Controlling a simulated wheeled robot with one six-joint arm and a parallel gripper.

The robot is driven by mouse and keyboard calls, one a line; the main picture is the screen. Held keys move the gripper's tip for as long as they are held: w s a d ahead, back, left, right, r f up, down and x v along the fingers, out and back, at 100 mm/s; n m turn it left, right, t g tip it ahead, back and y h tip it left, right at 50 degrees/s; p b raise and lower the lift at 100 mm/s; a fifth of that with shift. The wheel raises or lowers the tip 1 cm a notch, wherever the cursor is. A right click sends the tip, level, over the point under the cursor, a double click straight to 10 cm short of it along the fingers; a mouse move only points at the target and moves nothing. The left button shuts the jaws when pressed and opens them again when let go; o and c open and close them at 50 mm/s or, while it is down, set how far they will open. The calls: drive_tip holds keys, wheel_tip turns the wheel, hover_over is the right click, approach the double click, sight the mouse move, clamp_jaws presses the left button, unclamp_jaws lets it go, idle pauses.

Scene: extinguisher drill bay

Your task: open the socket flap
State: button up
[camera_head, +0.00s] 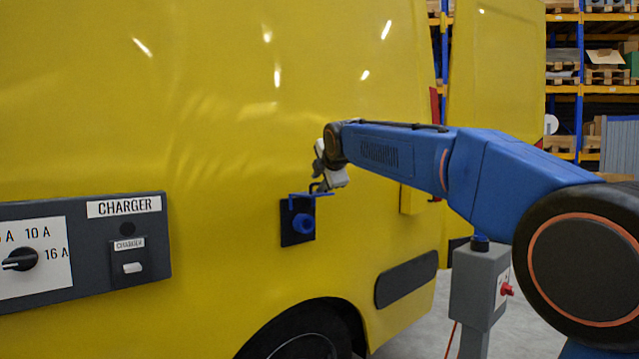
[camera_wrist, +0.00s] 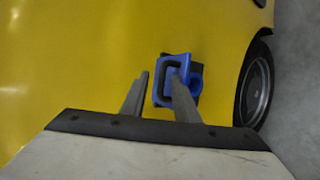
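The socket (camera_head: 303,223) is a round blue fitting on a dark plate (camera_head: 288,236) on the side of a yellow van. Its blue flap (camera_head: 297,195) stands out from the plate's top edge, roughly level, and the socket face shows below it. In the wrist view the flap (camera_wrist: 158,88) is a blue frame with a dark inside, covering most of the plate. My gripper (camera_head: 319,186) is at the flap, just above the socket. In the wrist view its fingers (camera_wrist: 161,73) are apart, one overlapping the flap, the other just beside it. I cannot tell whether they touch it.
A grey charger panel (camera_head: 120,280) with a rotary knob (camera_head: 20,260) is at the left. A grey post box (camera_head: 470,285) with a red knob stands at the right, below my arm. The van's wheel (camera_head: 300,345) is below the socket. Shelves (camera_head: 580,80) stand behind.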

drive_tip(key=v, duration=1.6)
drive_tip(key=shift+s+r, duration=0.15)
drive_tip(key=shift+s, duration=0.15)
drive_tip(key=shift+c, duration=0.4)
